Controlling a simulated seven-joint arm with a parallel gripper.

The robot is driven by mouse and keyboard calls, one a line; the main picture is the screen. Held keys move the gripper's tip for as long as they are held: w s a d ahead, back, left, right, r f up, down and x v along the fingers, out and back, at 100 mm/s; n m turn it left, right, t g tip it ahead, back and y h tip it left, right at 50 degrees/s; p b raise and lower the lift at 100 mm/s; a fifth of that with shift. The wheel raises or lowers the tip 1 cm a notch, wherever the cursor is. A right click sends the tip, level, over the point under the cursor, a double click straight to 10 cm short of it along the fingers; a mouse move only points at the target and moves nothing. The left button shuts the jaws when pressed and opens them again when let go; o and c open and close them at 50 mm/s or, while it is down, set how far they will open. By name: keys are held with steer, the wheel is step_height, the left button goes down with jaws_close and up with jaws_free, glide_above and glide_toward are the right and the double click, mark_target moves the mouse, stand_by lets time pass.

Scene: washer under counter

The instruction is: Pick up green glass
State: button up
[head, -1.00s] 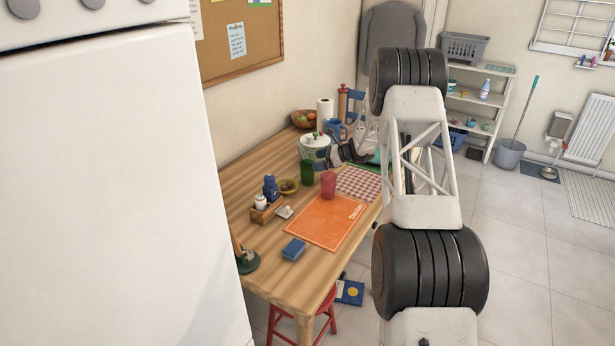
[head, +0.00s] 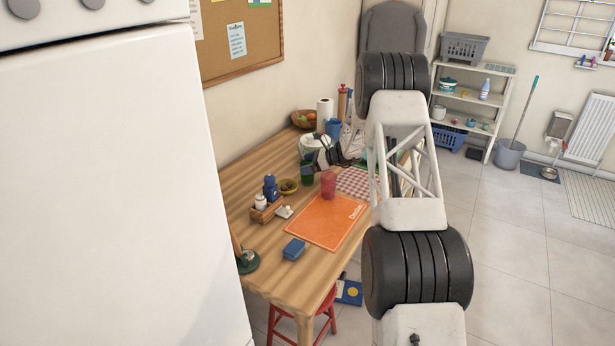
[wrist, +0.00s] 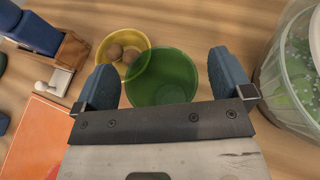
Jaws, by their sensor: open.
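The green glass (wrist: 162,78) stands on the wooden table, seen from above in the wrist view between the two blue fingers of my gripper (wrist: 160,85). My gripper is open, with one finger on each side of the glass; I cannot tell whether either finger touches it. The near part of the glass is hidden by my gripper. In the head view the green glass (head: 307,172) is partly hidden by my gripper (head: 316,161), which is at its upper part.
A yellow bowl (wrist: 108,44) with brown round items sits right beside the glass. A clear container (wrist: 290,90) stands to the right. A pink glass (head: 328,186), an orange mat (head: 325,222) and a wooden caddy (head: 266,212) are nearby on the table (head: 240,186).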

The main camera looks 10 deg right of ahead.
stand_by(0.5)
steer(key=c, duration=1.4)
steer(key=shift+r, duration=5)
